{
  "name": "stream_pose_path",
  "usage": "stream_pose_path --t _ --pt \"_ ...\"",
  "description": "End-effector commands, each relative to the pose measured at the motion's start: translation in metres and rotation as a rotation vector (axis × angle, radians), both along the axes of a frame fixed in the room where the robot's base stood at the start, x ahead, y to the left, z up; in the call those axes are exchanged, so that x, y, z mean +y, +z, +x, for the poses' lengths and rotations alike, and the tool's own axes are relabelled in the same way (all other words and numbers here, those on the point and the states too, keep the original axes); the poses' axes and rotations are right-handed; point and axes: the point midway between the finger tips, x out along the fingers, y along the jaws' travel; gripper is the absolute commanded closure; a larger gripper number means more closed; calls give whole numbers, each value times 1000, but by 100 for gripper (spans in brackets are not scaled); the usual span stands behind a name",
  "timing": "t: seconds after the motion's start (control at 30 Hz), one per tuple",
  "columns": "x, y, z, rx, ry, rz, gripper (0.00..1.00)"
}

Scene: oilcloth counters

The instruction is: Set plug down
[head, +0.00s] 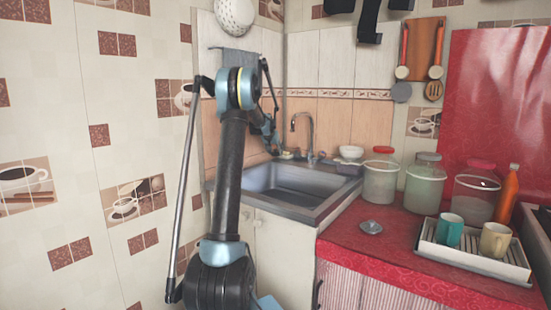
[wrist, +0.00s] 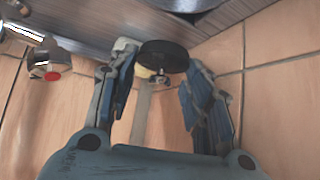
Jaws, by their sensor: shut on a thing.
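The plug (wrist: 163,55) is a dark round disc with a small metal fitting under it. In the wrist view it sits between the fingertips of my gripper (wrist: 160,75), which is shut on it. The plug is close to the sink's back ledge in that view; whether it touches the ledge I cannot tell. In the head view my gripper (head: 274,146) is at the back left of the metal sink (head: 290,187), by the tiled wall. My arm partly hides it there, and I cannot make out the plug.
The faucet (head: 302,130) rises to the right of my gripper; it also shows in the wrist view (wrist: 45,62). A white bowl (head: 350,153) is at the sink's back right. Jars (head: 381,180), a small metal disc (head: 371,227) and a mug tray (head: 475,258) occupy the red counter.

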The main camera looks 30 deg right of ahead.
Motion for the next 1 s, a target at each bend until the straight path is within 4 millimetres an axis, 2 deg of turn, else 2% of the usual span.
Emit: stream_pose_path --t 0.33,0.5,0.6,0.93,0.97,1.0 --pt "-17 0 14 0 -1 0 78" --pt "-16 -26 12 -1 -1 0 78" --pt "-16 -34 12 0 -1 0 78" --pt "-16 -37 12 0 -1 0 78" --pt "-16 -37 12 0 -1 0 52" --pt "-16 -37 12 0 -1 0 46"
